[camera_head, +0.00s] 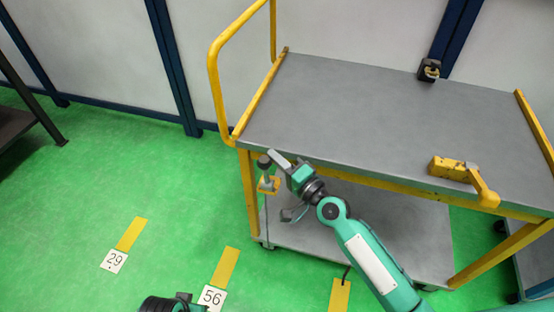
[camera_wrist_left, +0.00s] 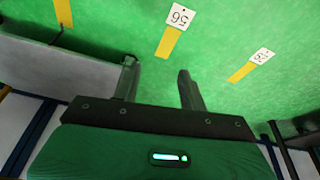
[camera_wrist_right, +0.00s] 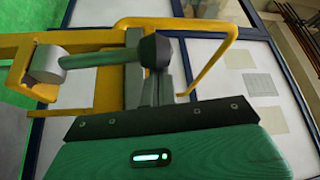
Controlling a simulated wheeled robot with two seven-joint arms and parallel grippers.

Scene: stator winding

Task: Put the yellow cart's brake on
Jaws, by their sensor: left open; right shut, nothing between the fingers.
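The yellow cart (camera_head: 340,100) has a grey top, a lower shelf and a yellow push handle (camera_head: 212,75) at its left. A lever with a black knob (camera_head: 264,161) stands roughly upright on a yellow bracket (camera_head: 269,186) at the cart's near left corner. In the right wrist view the knob (camera_wrist_right: 154,50), grey rod (camera_wrist_right: 95,54) and round pivot (camera_wrist_right: 45,64) show large. My right gripper (camera_head: 279,158) is shut and empty, its fingertips beside the knob; I cannot tell if they touch. My left gripper (camera_wrist_left: 160,78) is open and empty above the green floor.
A yellow clamp-like part (camera_head: 462,170) lies on the cart top's right side. A small black part (camera_head: 429,70) is at the back edge. Floor labels 29 (camera_head: 114,261) and 56 (camera_head: 211,298) mark open floor at left. A dark table (camera_head: 14,122) stands far left.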

